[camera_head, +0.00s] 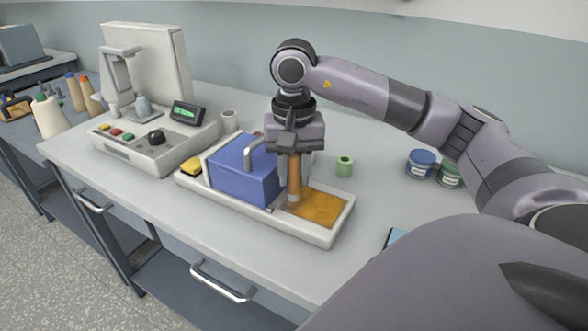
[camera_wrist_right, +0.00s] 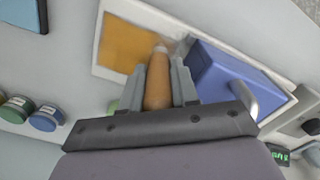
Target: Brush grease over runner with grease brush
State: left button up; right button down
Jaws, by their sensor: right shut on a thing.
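My right gripper (camera_head: 294,172) points down and is shut on the wooden handle of the grease brush (camera_head: 294,178), which stands about upright. The brush handle also shows between the fingers in the right wrist view (camera_wrist_right: 158,80). The brush's lower end is at the edge of an amber-brown patch (camera_head: 322,209) in the white tray (camera_head: 338,231). Whether the bristles touch it I cannot tell. A blue block with a metal handle (camera_head: 240,171) sits in the tray just left of the brush. I cannot tell which part is the runner. My left gripper is out of view.
A yellow item (camera_head: 191,166) lies at the tray's left end. A green spool (camera_head: 344,166) and lidded jars (camera_head: 421,164) stand behind and right. A control box with a dark knob (camera_head: 155,140) stands left.

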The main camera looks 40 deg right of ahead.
jog(key=shift+w+d, duration=0.15)
jog(key=shift+d, duration=0.55)
jog(key=shift+w+d, duration=0.2)
jog(key=shift+d, duration=0.4)
jog(key=shift+w+d, duration=0.15)
jog(key=shift+d, duration=0.45)
jog(key=shift+d, duration=0.1)
jog(key=shift+w+d, duration=0.25)
jog(key=shift+d, duration=0.35)
jog(key=shift+s+a, duration=0.3)
jog(key=shift+a, duration=0.65)
jog(key=shift+s+a, duration=0.25)
jog(key=shift+a, duration=0.7)
jog(key=shift+s+a, duration=0.3)
jog(key=shift+a, duration=0.65)
notch_tip(320, 180, up, 5)
jog(key=p, duration=0.3)
jog(key=shift+f+p, duration=0.15)
jog(key=shift+p, duration=0.2)
